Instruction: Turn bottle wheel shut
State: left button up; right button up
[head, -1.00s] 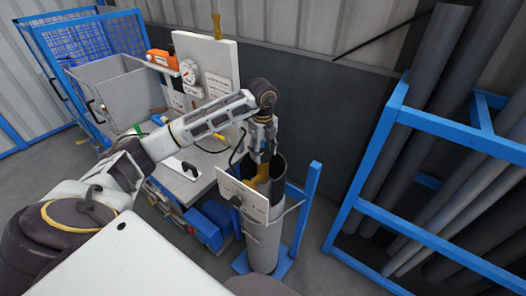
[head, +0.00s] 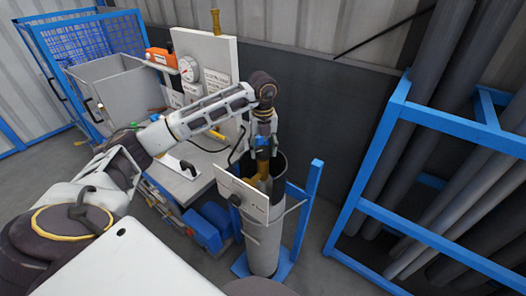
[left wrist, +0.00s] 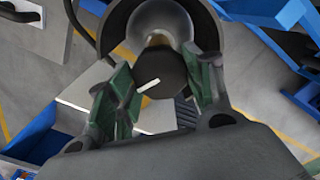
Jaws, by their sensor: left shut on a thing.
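The bottle wheel (left wrist: 172,72) is a dark knob with a white mark, seen in the left wrist view between the green-padded fingers of my left gripper (left wrist: 162,82). The gripper is shut on it. Beyond the wheel the rounded, grey bottle top (left wrist: 165,20) shows inside a dark round rim. In the head view my left gripper (head: 263,152) points down into the open top of a tall grey cylinder (head: 264,246). A brass-yellow part (head: 264,184) shows just below the fingers. The wheel is hidden there. My right gripper is not in view.
A blue stand (head: 306,205) rises beside the cylinder, and a white plate (head: 242,197) is on its front. A bench with a gauge panel (head: 208,68) stands to the left. A blue rack of pipes (head: 385,150) stands to the right, with floor between.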

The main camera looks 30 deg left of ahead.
pick_arm(q)
jog(key=m+b, duration=0.2)
jog(key=m, duration=0.2)
jog(key=m+b, duration=0.1)
jog(key=m, duration=0.3)
jog(key=shift+m+b, duration=0.4)
jog(key=m+b, duration=0.1)
jog(key=m, duration=0.2)
jog(key=shift+m, duration=0.4)
jog(key=m+b, duration=0.1)
jog(key=m, duration=0.3)
jog(key=shift+m+b, duration=0.3)
jog(key=shift+b, duration=0.1)
jog(key=shift+m, duration=0.8)
jog(key=m+b, duration=0.1)
jog(key=m, duration=0.2)
jog(key=m+b, duration=0.1)
jog(key=m, duration=0.2)
jog(key=shift+w+r, duration=0.1)
jog(key=m, duration=0.3)
jog(key=shift+m+b, duration=0.35)
jog(key=shift+m, duration=0.95)
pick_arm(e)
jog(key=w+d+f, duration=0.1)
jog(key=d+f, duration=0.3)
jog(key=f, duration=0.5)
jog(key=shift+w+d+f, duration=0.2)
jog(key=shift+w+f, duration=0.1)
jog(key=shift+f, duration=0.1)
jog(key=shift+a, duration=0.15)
